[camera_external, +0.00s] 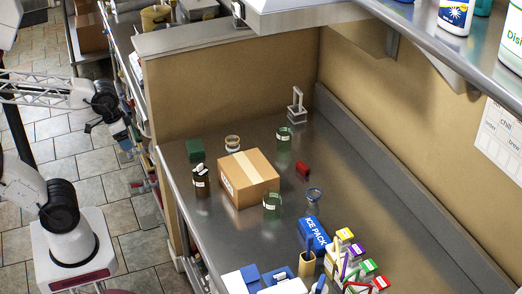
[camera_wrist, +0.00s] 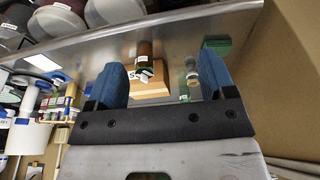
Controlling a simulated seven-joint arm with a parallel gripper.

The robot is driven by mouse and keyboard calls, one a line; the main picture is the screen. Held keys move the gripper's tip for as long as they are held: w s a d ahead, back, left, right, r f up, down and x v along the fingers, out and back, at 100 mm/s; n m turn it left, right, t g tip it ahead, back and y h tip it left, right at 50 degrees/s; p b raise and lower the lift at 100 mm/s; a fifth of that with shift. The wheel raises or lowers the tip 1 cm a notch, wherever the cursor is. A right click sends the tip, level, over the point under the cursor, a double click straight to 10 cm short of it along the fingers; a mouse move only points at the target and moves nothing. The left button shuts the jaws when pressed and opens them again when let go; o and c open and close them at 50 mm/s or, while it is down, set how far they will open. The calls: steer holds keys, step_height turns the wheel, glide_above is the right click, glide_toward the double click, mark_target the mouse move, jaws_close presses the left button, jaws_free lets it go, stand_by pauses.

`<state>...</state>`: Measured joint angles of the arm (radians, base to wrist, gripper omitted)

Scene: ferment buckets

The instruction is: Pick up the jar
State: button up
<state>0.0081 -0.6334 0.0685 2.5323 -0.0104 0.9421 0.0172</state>
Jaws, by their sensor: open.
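Several jars stand on the steel counter. A dark jar with a white label (camera_external: 200,178) stands near the left edge; it appears as a brown jar (camera_wrist: 145,55) between my fingers in the wrist view. A green glass jar (camera_external: 272,207) is right in front of the cardboard box, and another green jar (camera_external: 284,139) stands behind it. A small pale jar with a band (camera_external: 232,143) is at the back left. Which jar is meant cannot be told. My gripper (camera_external: 124,138) is open and empty, left of the counter, apart from all jars; its blue fingers (camera_wrist: 162,66) show in the wrist view.
A cardboard box (camera_external: 249,181) sits mid-counter, beside a dark green block (camera_external: 195,150). A red block (camera_external: 303,168), glass funnel-like item (camera_external: 314,194), blue ice pack (camera_external: 313,233) and coloured-top cartons (camera_external: 358,249) lie to the right. A steel shelf (camera_external: 450,52) overhangs at upper right.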

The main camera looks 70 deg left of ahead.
steer(key=shift+o, duration=1.4)
steer(key=w+d+f+n+t+h, duration=0.1)
steer(key=w+d+f+n+h, duration=0.65)
steer(key=n, duration=0.65)
steer(key=w+a+f+n+t+h, duration=0.2)
steer(key=w+f+n+t, duration=0.4)
steer(key=w+n, duration=0.4)
steer(key=a+n, duration=0.1)
steer(key=n, duration=0.2)
steer(key=shift+w+a+t+h, duration=0.15)
steer(key=shift+a+t+h, duration=0.15)
steer(key=shift+t+h, duration=0.1)
